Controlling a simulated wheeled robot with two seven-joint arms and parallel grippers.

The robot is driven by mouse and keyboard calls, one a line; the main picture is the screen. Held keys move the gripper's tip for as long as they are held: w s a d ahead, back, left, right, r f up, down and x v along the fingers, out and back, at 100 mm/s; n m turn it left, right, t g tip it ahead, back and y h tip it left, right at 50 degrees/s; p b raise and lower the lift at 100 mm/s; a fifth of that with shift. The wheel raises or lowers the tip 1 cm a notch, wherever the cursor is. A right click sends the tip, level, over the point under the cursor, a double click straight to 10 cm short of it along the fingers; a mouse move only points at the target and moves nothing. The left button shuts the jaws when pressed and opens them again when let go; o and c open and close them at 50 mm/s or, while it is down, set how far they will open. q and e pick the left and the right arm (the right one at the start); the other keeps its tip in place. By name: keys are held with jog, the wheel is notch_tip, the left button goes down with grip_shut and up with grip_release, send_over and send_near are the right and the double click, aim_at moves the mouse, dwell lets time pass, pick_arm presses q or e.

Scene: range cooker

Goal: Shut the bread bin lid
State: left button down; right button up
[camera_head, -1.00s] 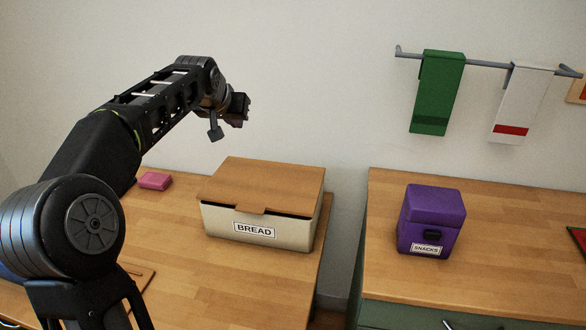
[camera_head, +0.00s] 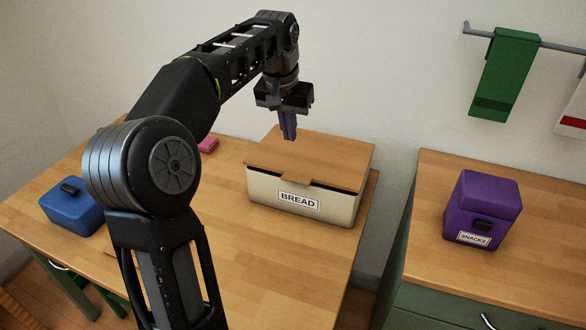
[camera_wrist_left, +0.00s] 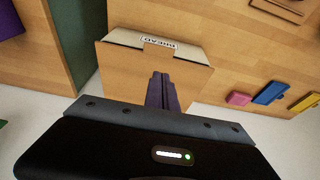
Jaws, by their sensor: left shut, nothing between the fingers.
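The cream bread bin (camera_head: 340,208) with its BREAD label stands on the wooden counter. Its wooden lid (camera_head: 325,160) lies over the top, with a thin dark gap under its front edge. The bin (camera_wrist_left: 125,38) and lid (camera_wrist_left: 125,68) also show in the left wrist view. My left gripper (camera_head: 289,137) points down over the rear left part of the lid, its purple fingers shut and empty. In the left wrist view the fingers (camera_wrist_left: 162,78) overlap the lid; I cannot tell whether they touch it. My right gripper is out of view.
A purple SNACKS box (camera_head: 482,208) stands on the right counter, across a gap. A blue box (camera_head: 72,208) and a pink item (camera_head: 208,145) are on the left counter. A rail with a green towel (camera_head: 505,75) hangs on the wall behind.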

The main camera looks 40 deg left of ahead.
aim_at(292, 180)
pick_arm(q)
jog(key=x, duration=0.8)
jog(key=s+x, duration=0.1)
jog(key=x, duration=0.4)
jog(key=shift+d+f, duration=0.15)
jog(key=shift+d, duration=0.1)
jog(key=f, duration=0.1)
jog(key=f+b, duration=0.1)
jog(key=shift+s+d+f+b, duration=0.1)
jog(key=shift+s+f+b, duration=0.2)
jog(key=shift+f, duration=0.05)
jog(key=shift+r, duration=0.1)
jog(key=shift+r+p, duration=0.15)
jog(key=shift+p, duration=0.2)
notch_tip(292, 180, up, 4)
jog(key=p, duration=0.3)
jog(key=a+b+v, duration=0.1)
jog(key=v, duration=0.9)
jog(key=shift+s+d, duration=0.3)
jog(key=shift+d, duration=0.25)
